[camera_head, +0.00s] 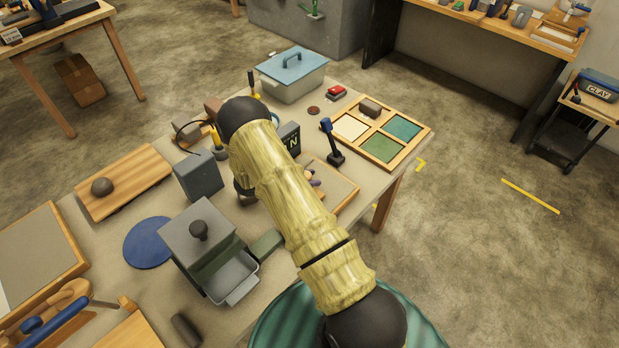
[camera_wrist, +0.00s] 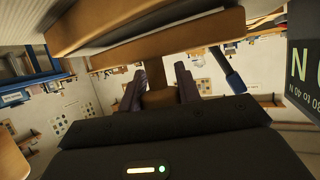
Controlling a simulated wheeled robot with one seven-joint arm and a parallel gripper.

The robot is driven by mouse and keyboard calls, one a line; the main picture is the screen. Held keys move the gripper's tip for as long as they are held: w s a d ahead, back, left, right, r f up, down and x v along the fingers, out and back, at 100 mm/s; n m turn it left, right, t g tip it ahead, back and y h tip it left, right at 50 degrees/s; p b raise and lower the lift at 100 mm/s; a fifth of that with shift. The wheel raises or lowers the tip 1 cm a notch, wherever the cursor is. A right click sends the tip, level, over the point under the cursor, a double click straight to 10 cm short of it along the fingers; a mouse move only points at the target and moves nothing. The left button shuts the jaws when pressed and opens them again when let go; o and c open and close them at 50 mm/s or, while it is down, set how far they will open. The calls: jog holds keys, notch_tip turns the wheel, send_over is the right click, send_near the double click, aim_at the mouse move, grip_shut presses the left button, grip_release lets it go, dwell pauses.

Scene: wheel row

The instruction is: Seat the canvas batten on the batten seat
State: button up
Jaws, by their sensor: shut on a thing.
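In the wrist view, my gripper (camera_wrist: 160,92) has its purple-grey fingers shut on a brown wooden piece, which I take to be the canvas batten (camera_wrist: 157,98). The piece rises to a wide wooden bar (camera_wrist: 165,35) across the top; whether they are joined or only touching I cannot tell. My arm hides much of this area. I cannot make out the batten seat for certain.
A dark block marked N (camera_head: 289,139) stands close to my gripper, and a blue-handled lever (camera_head: 330,135) stands behind the panel. A tray with coloured squares (camera_head: 408,151) lies at the right end of the table. A grey box with a knob (camera_head: 198,235) stands left of my arm.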

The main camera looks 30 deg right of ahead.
jog(key=shift+f+b, duration=0.35)
jog(key=shift+f, duration=0.15)
dwell(1.0)
jog(key=o, duration=1)
jog(key=shift+a+r, duration=0.3)
jog(key=shift+a, duration=0.3)
jog(key=shift+w+a, duration=0.1)
jog(key=shift+a, duration=0.1)
jog(key=shift+r, duration=0.1)
jog(key=shift+a+p, duration=0.1)
jog(key=shift+p, duration=0.2)
jog(key=shift+a+r, duration=0.2)
jog(key=shift+a, duration=0.25)
jog(key=shift+a+r, duration=0.1)
jog(key=shift+a, duration=0.15)
